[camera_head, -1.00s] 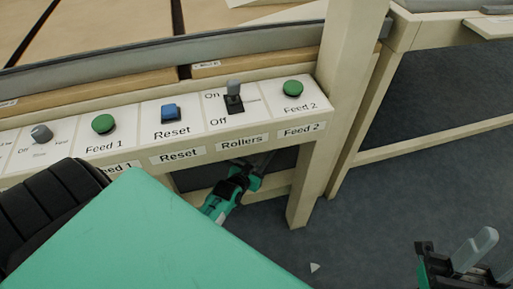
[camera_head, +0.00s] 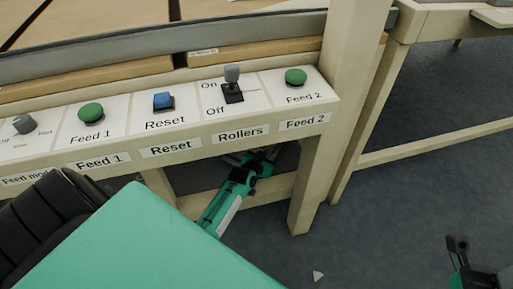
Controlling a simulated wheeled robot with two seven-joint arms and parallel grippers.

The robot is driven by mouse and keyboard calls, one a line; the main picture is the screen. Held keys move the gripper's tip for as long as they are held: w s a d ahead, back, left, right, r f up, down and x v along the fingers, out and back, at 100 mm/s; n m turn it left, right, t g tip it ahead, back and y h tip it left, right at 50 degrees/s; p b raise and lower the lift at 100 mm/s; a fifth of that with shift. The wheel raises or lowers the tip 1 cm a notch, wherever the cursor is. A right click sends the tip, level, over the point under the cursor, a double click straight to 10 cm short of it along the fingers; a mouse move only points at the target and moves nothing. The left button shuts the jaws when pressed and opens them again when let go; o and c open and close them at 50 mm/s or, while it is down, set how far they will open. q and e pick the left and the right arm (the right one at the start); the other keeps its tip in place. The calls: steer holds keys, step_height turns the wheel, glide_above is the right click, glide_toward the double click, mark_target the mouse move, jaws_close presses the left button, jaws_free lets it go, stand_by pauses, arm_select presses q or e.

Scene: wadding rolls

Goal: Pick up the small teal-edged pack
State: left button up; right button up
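I do not see a small teal-edged pack in this view. My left gripper (camera_head: 264,157) is at the end of a teal and black arm under the control panel, beside the pale leg. Its fingers are dark and partly in shadow below the panel's front edge, so I cannot tell their opening or whether they hold anything. My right gripper (camera_head: 458,246) shows only in part at the bottom right, over the floor, with a dark finger-like part pointing up. I cannot tell its opening.
The control panel (camera_head: 205,121) carries a grey knob (camera_head: 24,124), green Feed 1 button (camera_head: 91,112), blue Reset button (camera_head: 163,100), Rollers lever (camera_head: 233,85) and green Feed 2 button (camera_head: 296,76). A pale post (camera_head: 352,70) stands right. A small white triangle (camera_head: 318,276) lies on open floor.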

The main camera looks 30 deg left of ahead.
mark_target(274, 149)
arm_select(q)
steer(key=b+x, duration=0.2)
steer(key=x, duration=0.1)
steer(key=shift+w+f, duration=0.25)
steer(key=shift+f, duration=0.05)
steer(key=shift+w+a, duration=0.1)
steer(key=shift+w, duration=0.2)
jaws_close()
